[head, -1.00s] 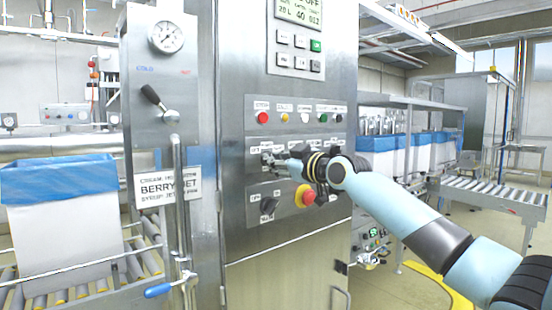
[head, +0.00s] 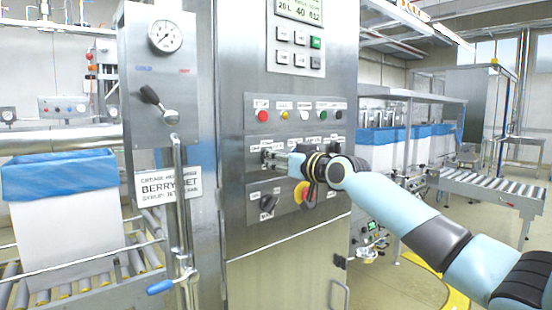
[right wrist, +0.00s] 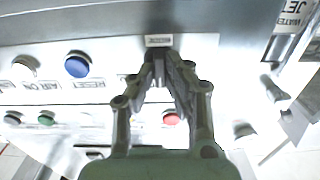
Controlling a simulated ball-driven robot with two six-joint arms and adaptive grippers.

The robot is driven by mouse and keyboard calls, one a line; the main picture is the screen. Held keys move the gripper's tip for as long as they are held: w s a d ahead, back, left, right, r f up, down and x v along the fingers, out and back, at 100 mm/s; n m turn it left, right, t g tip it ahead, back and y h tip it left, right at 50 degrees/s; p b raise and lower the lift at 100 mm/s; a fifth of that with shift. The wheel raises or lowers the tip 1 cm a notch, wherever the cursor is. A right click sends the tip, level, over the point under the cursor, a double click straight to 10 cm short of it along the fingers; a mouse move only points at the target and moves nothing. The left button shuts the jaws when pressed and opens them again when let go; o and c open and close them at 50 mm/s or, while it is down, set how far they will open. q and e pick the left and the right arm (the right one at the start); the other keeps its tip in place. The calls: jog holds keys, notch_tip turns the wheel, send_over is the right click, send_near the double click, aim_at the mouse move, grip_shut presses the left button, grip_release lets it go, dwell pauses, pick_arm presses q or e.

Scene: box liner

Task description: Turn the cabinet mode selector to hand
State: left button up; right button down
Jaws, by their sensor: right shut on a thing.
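The control cabinet (head: 290,80) stands in the middle of the head view. My right gripper (head: 268,160) reaches in from the right and is shut on a small selector knob at the left of the cabinet's middle switch row. The fingers hide most of that knob, so I cannot tell which way it points. In the right wrist view the fingertips of my right gripper (right wrist: 160,64) are close together against the panel, just below a small label (right wrist: 159,41). A second black selector knob (head: 267,204) sits on the lower plate. My left gripper is not in view.
A yellow-collared emergency stop (head: 299,194) sits close under my right wrist, partly covered. A row of coloured buttons, with a red one (head: 262,115) at its left, is above. A lever valve (head: 150,96) and a blue-lined box (head: 62,215) stand to the left.

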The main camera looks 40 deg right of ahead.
jog(key=shift+f, duration=0.1)
jog(key=c, duration=1.4)
grip_release()
jog(key=shift+o, duration=0.2)
jog(key=shift+s, duration=0.15)
jog(key=s, duration=0.7)
jog(key=shift+s+d, duration=0.15)
jog(key=shift+d, duration=0.1)
